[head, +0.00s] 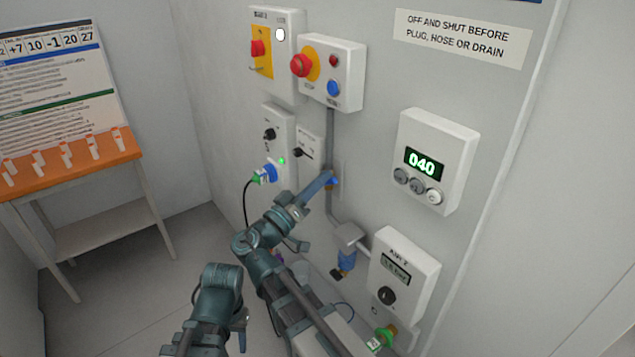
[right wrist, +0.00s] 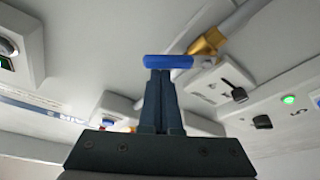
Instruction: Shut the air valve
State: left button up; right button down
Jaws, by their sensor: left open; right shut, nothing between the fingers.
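The air valve has a brass body (right wrist: 208,43) on a grey pipe and a short blue handle (right wrist: 168,62). In the head view the blue handle (head: 334,181) shows small on the wall pipe, partly hidden by my right gripper. My right gripper (head: 325,178) is shut with nothing between its fingers. In the right wrist view its fingertips (right wrist: 160,72) are right at the blue handle; I cannot tell if they touch. The handle lies at a slant to the pipe in that view. My left gripper (head: 243,332) is low and away from the wall, open.
A box with a red knob and blue button (head: 332,72) sits above the valve. A blue plug (head: 267,174) with a black cable is left of it. A gauge box (head: 404,276) and a display box (head: 437,160) are to the right. An orange-topped table (head: 70,160) stands left.

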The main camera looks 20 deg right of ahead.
pick_arm(q)
notch_tip(320, 180, down, 4)
jog(key=b, duration=0.3)
jog(key=shift+r, duration=0.2)
pick_arm(e)
jog(key=f+m+g, duration=0.1)
jog(key=m, duration=0.1)
jog(key=s+m+h, duration=0.1)
jog(key=m, duration=0.1)
jog(key=f+m+g, duration=0.1)
jog(key=m, duration=0.2)
jog(key=shift+s+d+f+g+h, duration=0.25)
jog(key=shift+f+g+h, duration=0.05)
pick_arm(q)
jog(key=shift+f, duration=0.1)
pick_arm(e)
jog(key=shift+f, duration=0.1)
pick_arm(q)
jog(key=shift+r, duration=0.2)
